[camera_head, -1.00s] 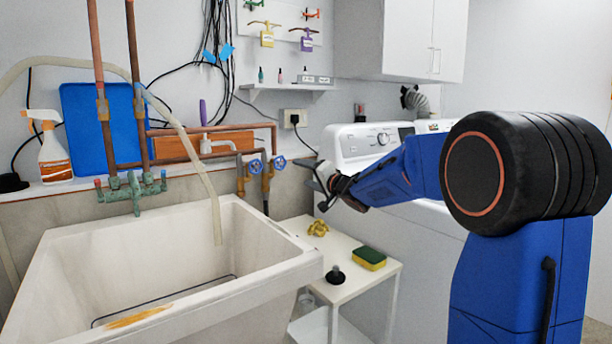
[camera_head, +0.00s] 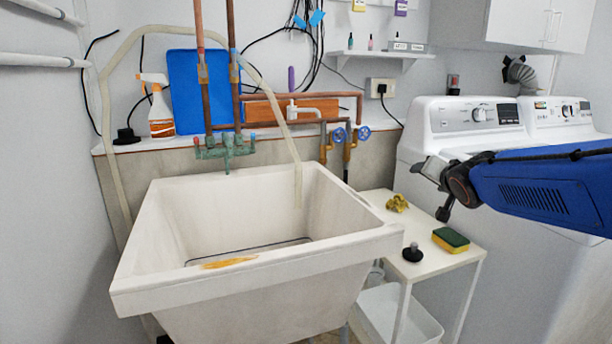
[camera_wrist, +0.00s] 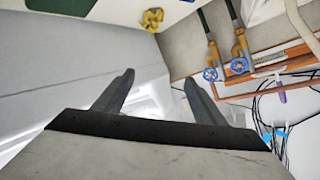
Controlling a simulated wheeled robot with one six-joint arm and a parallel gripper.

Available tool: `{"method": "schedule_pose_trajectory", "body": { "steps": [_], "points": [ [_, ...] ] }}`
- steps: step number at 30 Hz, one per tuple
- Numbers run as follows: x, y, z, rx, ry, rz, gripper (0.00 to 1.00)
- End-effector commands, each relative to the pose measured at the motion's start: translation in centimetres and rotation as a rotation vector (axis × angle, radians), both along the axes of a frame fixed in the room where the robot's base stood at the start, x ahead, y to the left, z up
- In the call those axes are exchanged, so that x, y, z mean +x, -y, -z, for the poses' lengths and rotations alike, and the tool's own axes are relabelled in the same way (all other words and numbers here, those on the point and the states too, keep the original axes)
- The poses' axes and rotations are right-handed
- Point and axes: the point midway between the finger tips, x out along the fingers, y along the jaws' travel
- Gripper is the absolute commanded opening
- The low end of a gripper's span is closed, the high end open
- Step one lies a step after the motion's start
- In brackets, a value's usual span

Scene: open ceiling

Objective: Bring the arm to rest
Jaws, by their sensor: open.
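My gripper (camera_head: 432,188) is at the right in the head view, at the end of my blue arm. It hangs in the air in front of the white washing machine, above the small white table. In the wrist view my gripper (camera_wrist: 155,92) shows two dark fingers spread apart, with nothing between them. The wrist view appears upside down, with the table at the top.
The white sink (camera_head: 250,292) stands left of the small table (camera_head: 375,207). Washing machines (camera_head: 465,125) stand behind my arm. Pipes with blue valves (camera_head: 364,133) run along the wall.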

Motion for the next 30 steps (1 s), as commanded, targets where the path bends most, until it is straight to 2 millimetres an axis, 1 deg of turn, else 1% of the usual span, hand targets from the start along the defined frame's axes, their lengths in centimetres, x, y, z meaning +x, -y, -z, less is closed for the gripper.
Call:
{"method": "schedule_pose_trajectory", "body": {
  "steps": [1, 5, 6, 8, 9, 11, 12, 14, 15, 17, 18, 21, 24, 25, 27, 30],
  "points": [
    [-2.3, 0.1, 0.7, -0.032, -0.040, 0.008, 0.64],
    [-8.0, 0.4, 3.5, -0.123, -0.174, 0.006, 0.64],
    [-9.9, 0.3, 4.5, -0.148, -0.218, 0.000, 0.64],
    [-12.6, 0.1, 6.0, -0.185, -0.285, -0.019, 0.64],
    [-14.5, 0.0, 7.0, -0.206, -0.328, -0.034, 0.64],
    [-17.4, -0.3, 8.6, -0.237, -0.396, -0.065, 0.64],
    [-19.4, -0.6, 9.6, -0.256, -0.438, -0.089, 0.64],
    [-22.3, -1.1, 11.2, -0.281, -0.505, -0.133, 0.64],
    [-24.3, -1.6, 12.3, -0.298, -0.547, -0.167, 0.64],
    [-27.2, -2.2, 13.8, -0.318, -0.607, -0.220, 0.64],
    [-28.9, -2.7, 14.8, -0.331, -0.643, -0.258, 0.64],
    [-32.8, -3.7, 16.8, -0.354, -0.716, -0.348, 0.64],
    [-35.5, -4.5, 18.1, -0.368, -0.763, -0.418, 0.64],
    [-36.0, -4.7, 18.4, -0.371, -0.775, -0.435, 0.64],
    [-37.0, -5.0, 18.9, -0.375, -0.790, -0.462, 0.64],
    [-37.5, -5.2, 19.2, -0.379, -0.800, -0.477, 0.64]
  ]
}}
